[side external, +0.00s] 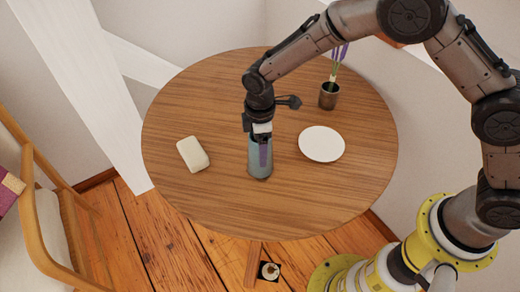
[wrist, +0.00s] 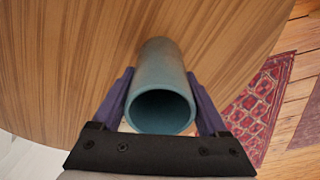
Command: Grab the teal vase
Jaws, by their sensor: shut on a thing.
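The teal vase (side external: 260,168) stands upright on the round wooden table, left of the white plate in the side view. In the wrist view the vase (wrist: 160,65) shows its round open mouth toward the camera. My gripper (side external: 264,152) comes down on the vase from above. In the wrist view the purple fingers of my gripper (wrist: 160,98) press on both sides of the vase, near its mouth. My gripper is shut on the vase. The vase base appears to rest on the table; a small gap cannot be ruled out.
On the round table (side external: 215,100), a cream block (side external: 193,154) lies left of the vase and a white plate (side external: 321,144) lies right. A dark pot with purple flowers (side external: 328,96) stands behind. A wooden chair (side external: 50,215) is at the left. The table's front is clear.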

